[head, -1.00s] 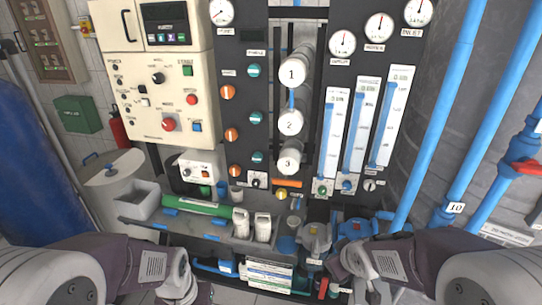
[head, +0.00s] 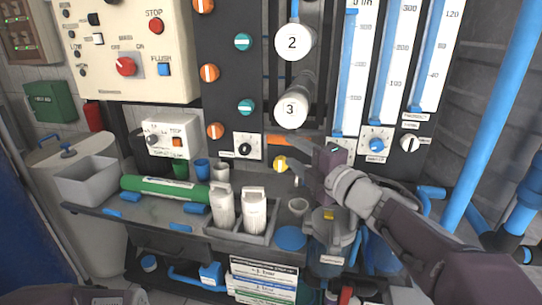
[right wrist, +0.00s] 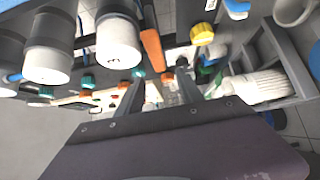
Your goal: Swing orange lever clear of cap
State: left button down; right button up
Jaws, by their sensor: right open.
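The orange lever (head: 281,139) is a short flat bar lying roughly level, just below the white round cap marked 3 (head: 290,110). In the right wrist view the lever (right wrist: 153,48) shows beside the nearest white cap (right wrist: 118,42). My right gripper (head: 303,158) is at the right end of the lever, pointing left. Its fingers (right wrist: 159,75) are apart, with the lever seen ahead, between their tips in the picture. Contact cannot be told. Part of my left arm shows at the bottom left, but its gripper is out of view.
A yellow knob (head: 280,164) sits just below the lever. The cap marked 2 (head: 292,43) is above. Two white bottles (head: 254,212) stand in a tray below. Flow meters (head: 350,70) with knobs are to the right. A green cylinder (head: 165,188) lies on the shelf at left.

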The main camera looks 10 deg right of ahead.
aim_at(276, 138)
jog(key=b+x, duration=0.1)
jog(key=x, duration=0.7)
jog(key=shift+w+f+b, duration=0.1)
jog(key=shift+b, duration=0.3)
jog(key=shift+w+a, duration=0.25)
jog(key=shift+w, duration=0.25)
grip_shut()
jog(key=m+t+b, duration=0.1)
jog(key=b, duration=0.3)
jog(key=shift+y, duration=0.3)
jog(key=shift+r+m+b, duration=0.25)
jog(key=shift+m+b, duration=0.05)
jog(key=shift+b, duration=0.05)
jog(key=shift+r+t, duration=0.25)
jog(key=shift+t, duration=0.05)
